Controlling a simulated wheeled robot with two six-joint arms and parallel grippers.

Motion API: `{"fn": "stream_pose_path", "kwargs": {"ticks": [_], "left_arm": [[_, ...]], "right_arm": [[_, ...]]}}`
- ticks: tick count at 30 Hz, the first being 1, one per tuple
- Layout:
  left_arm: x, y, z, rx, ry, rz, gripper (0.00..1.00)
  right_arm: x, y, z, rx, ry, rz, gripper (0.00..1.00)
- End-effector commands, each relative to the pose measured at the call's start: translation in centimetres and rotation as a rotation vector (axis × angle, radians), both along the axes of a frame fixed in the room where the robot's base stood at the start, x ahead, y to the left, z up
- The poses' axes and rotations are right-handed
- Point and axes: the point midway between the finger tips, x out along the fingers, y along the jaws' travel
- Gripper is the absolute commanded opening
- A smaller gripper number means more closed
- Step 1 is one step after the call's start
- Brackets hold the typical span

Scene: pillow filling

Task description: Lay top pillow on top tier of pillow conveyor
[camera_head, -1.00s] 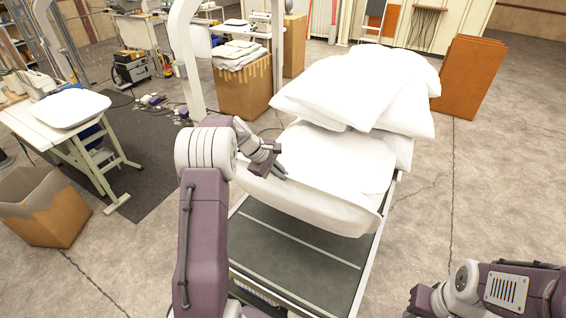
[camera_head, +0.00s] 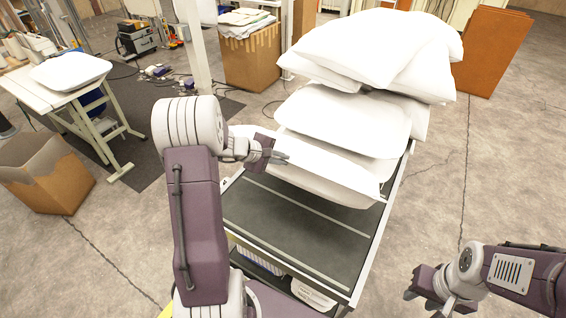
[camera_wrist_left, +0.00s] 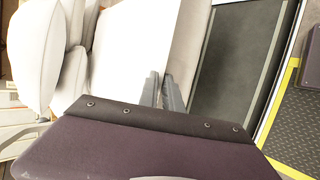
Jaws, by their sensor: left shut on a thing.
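The pillow conveyor's top tier is a dark grey belt (camera_head: 285,210) with a pale cross strip, and its near half is bare. White pillows are stacked on its far part. A large white pillow (camera_head: 340,118) lies low in the stack, with another white layer (camera_head: 335,185) below it. More pillows (camera_head: 365,45) are heaped above and behind. My left gripper (camera_head: 280,158) is shut at the stack's left side on a white pillow edge; which layer it belongs to is hard to tell. In the left wrist view its fingers (camera_wrist_left: 163,90) meet the white cloth. My right gripper (camera_head: 428,293) hangs clear, right of the conveyor.
A sewing table (camera_head: 60,98) with a white pillow on it stands at the left, above an open cardboard box (camera_head: 45,178). A filled carton (camera_head: 250,58) is behind the conveyor. Brown boards (camera_head: 487,50) lean at the back right. The floor right of the conveyor is clear.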

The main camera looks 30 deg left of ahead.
Motion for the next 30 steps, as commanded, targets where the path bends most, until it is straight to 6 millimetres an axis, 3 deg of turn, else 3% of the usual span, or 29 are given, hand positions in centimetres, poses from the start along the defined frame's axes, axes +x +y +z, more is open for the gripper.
{"fn": "stream_pose_path", "kwargs": {"ticks": [1,30], "left_arm": [[-0.1,0.0,-1.2,-0.002,-0.017,0.001,0.00],[-2.9,0.3,-9.3,-0.016,-0.220,0.000,0.00]], "right_arm": [[0.0,0.0,-1.9,0.000,0.000,0.000,0.36],[0.0,0.0,-19.1,0.000,0.000,0.000,0.36]]}}
